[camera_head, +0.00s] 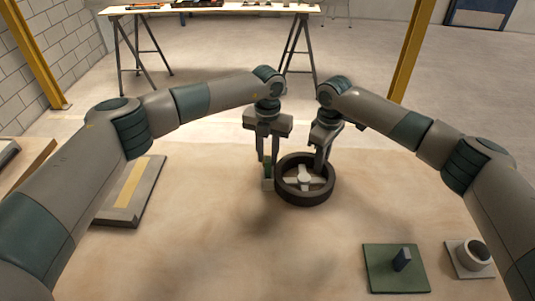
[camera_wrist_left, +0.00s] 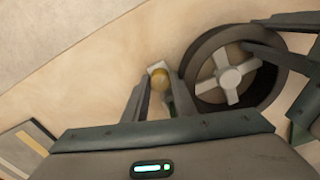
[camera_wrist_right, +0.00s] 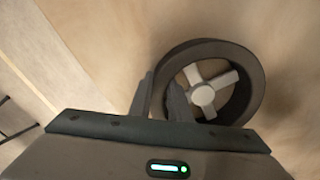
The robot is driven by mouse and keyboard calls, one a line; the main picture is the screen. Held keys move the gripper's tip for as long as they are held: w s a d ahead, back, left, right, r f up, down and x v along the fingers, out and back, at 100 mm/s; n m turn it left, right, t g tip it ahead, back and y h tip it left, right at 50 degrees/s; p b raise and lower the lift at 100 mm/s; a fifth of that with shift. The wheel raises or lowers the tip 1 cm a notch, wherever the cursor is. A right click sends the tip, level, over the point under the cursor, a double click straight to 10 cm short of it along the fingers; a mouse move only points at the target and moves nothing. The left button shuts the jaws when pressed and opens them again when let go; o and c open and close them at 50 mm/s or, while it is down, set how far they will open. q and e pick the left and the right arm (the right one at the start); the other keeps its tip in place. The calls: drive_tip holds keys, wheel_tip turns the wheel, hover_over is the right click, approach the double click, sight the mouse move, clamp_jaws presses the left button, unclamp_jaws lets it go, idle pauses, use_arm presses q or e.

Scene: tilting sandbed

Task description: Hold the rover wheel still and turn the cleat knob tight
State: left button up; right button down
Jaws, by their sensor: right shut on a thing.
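The rover wheel (camera_head: 303,197), a dark ring with pale spokes, lies flat on the sandy bed. My right gripper (camera_head: 320,158) is shut on its rim, which also shows between the fingers in the right wrist view (camera_wrist_right: 252,85). My left gripper (camera_head: 267,158) points down just left of the wheel. In the left wrist view, a round yellowish knob (camera_wrist_left: 160,79) on a small pale block sits between its open fingers, with gaps at the sides. In the head view, the fingers partly hide the knob and block (camera_head: 267,185).
A green plate with a dark upright block (camera_head: 402,260) and a pale base with a round dark-topped part (camera_head: 472,257) lie front right. A grey slab with a yellow strip (camera_head: 128,185) lies left. The bed's front middle is clear.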

use_arm(q)
drive_tip(key=shift+m, duration=2.2)
drive_tip(key=shift+a, duration=0.1)
drive_tip(key=o, duration=0.8)
drive_tip(key=shift+c, duration=0.2)
drive_tip(key=shift+r, duration=0.1)
wheel_tip(320, 180, up, 12)
